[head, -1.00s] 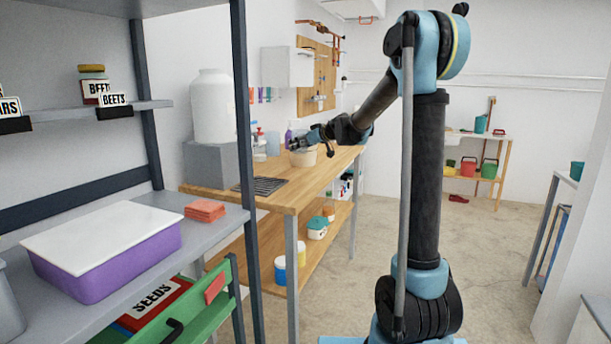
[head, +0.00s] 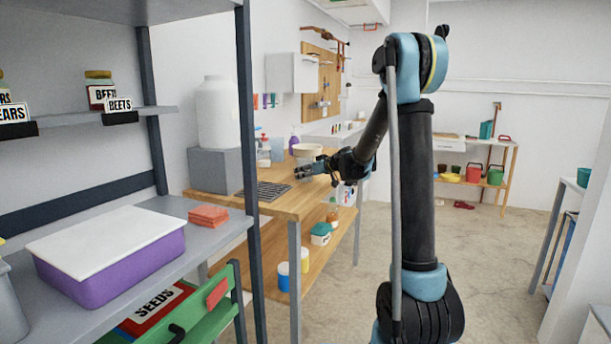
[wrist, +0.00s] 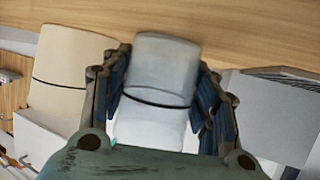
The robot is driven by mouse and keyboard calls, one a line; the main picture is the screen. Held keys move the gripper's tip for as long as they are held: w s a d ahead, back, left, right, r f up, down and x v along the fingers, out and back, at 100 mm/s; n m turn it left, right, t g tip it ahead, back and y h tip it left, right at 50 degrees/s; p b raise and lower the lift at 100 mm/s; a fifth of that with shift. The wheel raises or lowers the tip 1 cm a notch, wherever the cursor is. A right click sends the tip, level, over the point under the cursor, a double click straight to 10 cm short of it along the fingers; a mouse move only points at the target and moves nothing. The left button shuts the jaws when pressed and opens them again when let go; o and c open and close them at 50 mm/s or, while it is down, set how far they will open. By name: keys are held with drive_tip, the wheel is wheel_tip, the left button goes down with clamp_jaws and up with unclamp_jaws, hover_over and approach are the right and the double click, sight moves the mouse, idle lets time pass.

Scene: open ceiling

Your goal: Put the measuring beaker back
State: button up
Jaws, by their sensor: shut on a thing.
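The measuring beaker (wrist: 165,65) is a translucent grey cylinder with a dark line around it. In the wrist view it sits between the two fingers of my gripper (wrist: 165,95), which is shut on it. In the head view my gripper (head: 302,171) is over the wooden workbench (head: 290,202), in front of a cream bowl. The held beaker is hard to make out there, and I cannot tell whether it touches the bench top.
A dark grate (head: 264,191), several bottles and a white tank on a grey block (head: 215,170) are on the bench. A metal shelf (head: 190,240) stands at left.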

drive_tip(key=o, duration=1.3)
drive_tip(key=shift+f, duration=0.1)
drive_tip(key=v, duration=1.2)
drive_tip(key=s+d+f+m+g+h, duration=0.2)
drive_tip(key=s+d+f, duration=0.4)
drive_tip(key=s, duration=0.9)
drive_tip(key=s+d+f+m+g+h, duration=0.2)
drive_tip(key=s+d+f+m+h, duration=0.2)
drive_tip(key=s, duration=1.1)
drive_tip(key=s+d+f+m+g+h, duration=0.3)
drive_tip(key=s+d+f, duration=0.5)
drive_tip(key=s, duration=0.7)
drive_tip(key=shift+s+d+f+h, duration=0.2)
drive_tip(key=shift+d+h, duration=0.3)
drive_tip(key=shift+d, duration=0.2)
